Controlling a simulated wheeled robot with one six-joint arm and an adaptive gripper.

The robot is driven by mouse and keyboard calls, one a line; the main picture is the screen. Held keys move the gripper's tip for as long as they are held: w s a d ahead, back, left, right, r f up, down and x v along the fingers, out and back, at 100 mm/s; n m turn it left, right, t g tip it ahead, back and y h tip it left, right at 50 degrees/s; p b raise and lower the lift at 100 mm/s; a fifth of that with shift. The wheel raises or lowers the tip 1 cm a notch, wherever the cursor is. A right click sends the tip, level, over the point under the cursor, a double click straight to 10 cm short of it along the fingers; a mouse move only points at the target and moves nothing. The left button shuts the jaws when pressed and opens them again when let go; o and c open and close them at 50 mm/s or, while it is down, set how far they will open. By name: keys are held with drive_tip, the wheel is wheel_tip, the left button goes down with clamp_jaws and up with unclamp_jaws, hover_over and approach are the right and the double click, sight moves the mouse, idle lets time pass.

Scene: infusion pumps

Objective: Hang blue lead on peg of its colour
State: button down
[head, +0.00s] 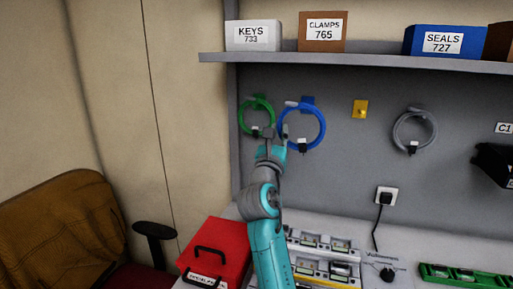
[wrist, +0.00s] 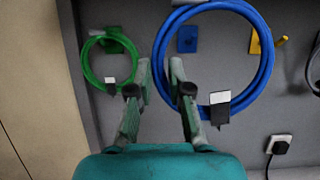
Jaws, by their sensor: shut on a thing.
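The blue lead (head: 323,121) is a round coil with a black plug and white tag at its lower edge. My gripper (head: 284,132) is shut on the coil's left side; in the wrist view, the blue lead (wrist: 269,60) passes between its fingers (wrist: 161,75). The blue peg's plate (head: 308,101) is on the grey wall by the coil's top. In the wrist view, the blue peg (wrist: 187,39) shows inside the loop, near its upper left. I cannot tell whether the coil is around the peg or in front of it.
A green lead (head: 241,116) hangs just left on a green peg (wrist: 116,40). The yellow peg (head: 360,109) is bare. A grey lead (head: 397,131) hangs further right. A shelf (head: 370,60) with labelled boxes runs above. A red case (head: 213,246) stands below.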

drive_tip(key=shift+w+r, duration=0.15)
drive_tip(key=shift+w+d, duration=0.1)
drive_tip(key=shift+w, duration=0.45)
drive_tip(key=w+d+f, duration=0.2)
drive_tip(key=w+d, duration=0.2)
drive_tip(key=w, duration=0.8)
drive_tip(key=shift+w+f, duration=0.15)
drive_tip(key=shift+w, duration=0.1)
idle(1.4)
drive_tip(key=shift+d, duration=0.1)
drive_tip(key=c, duration=1)
unclamp_jaws()
drive_tip(key=shift+f, duration=0.1)
drive_tip(key=shift+s, duration=0.1)
